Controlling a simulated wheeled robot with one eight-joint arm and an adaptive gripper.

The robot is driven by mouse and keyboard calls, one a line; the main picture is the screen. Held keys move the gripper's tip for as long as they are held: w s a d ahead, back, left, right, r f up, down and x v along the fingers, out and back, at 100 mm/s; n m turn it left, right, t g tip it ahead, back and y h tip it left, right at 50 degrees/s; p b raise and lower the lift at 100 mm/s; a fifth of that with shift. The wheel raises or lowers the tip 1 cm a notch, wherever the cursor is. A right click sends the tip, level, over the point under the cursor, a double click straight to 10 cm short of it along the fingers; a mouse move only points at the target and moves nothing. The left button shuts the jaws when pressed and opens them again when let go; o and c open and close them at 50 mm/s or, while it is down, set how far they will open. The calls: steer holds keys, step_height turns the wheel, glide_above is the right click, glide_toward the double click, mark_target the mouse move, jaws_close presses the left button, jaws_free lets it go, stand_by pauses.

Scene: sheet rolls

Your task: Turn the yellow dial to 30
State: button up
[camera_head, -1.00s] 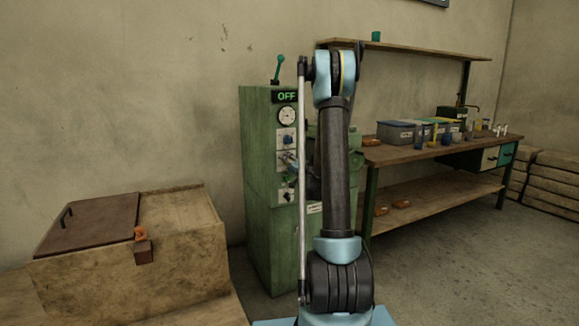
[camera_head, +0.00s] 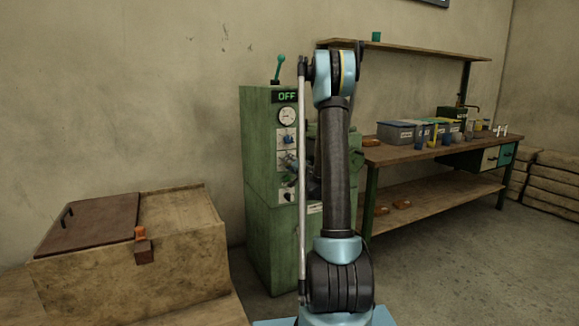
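A green machine cabinet (camera_head: 266,190) stands against the wall, with a control panel on its front. The panel carries a lit "OFF" display (camera_head: 287,97), a round white gauge (camera_head: 287,115) and a small blue knob (camera_head: 287,139) below it. I cannot make out a yellow dial; part of the panel is behind my arm.
A green lever (camera_head: 279,68) stands on top of the cabinet. A wooden box (camera_head: 180,263) with a brown lid is at left. A workbench (camera_head: 400,153) at right bears grey bins (camera_head: 397,133) and small items. The floor (camera_head: 430,265) at right is clear.

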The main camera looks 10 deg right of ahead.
steer(key=m, duration=0.6)
steer(key=shift+d+f, duration=0.1)
steer(key=shift+f, duration=0.05)
steer(key=shift+m, duration=2.3)
steer(key=o, duration=1.1)
steer(key=shift+c, duration=0.2)
steer(key=v, duration=1.2)
